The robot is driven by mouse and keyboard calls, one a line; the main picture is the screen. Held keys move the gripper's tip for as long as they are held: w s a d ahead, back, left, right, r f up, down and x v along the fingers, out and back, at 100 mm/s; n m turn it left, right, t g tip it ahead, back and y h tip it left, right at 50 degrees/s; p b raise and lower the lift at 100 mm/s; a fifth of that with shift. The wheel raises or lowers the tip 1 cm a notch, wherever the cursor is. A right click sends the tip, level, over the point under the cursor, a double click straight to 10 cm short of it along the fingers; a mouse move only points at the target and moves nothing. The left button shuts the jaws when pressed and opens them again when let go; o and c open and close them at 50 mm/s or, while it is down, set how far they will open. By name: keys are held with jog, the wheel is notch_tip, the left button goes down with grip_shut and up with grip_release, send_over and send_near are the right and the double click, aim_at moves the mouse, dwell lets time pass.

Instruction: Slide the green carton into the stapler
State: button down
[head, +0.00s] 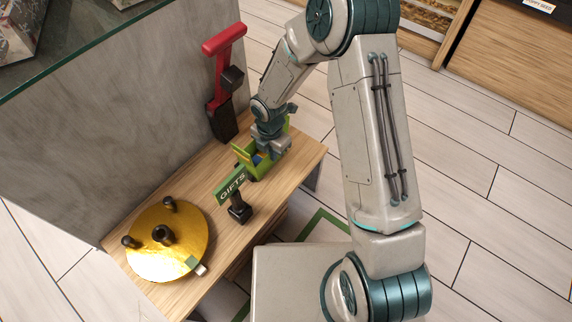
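The green carton (259,170) stands on the wooden table with its flaps up; something blue and yellow shows at its top. The stapler (222,116), with a black body and a red T-shaped handle, stands upright at the back of the table against the grey panel, left of and behind the carton. My gripper (264,154) is down at the carton's top, over its right side. Its fingers are hidden by the wrist and the carton flaps, so I cannot tell whether they touch or hold the carton.
A green GIFTS sign (232,188) on a black stand is in front of the carton. A round gold board (150,262) with black knobs fills the table's left end, a small green and white piece at its edge. The grey panel (130,110) bounds the back.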

jog(key=c, duration=1.6)
grip_release()
notch_tip(320, 180, up, 14)
jog(key=p, duration=0.6)
jog(key=shift+a+f, duration=0.1)
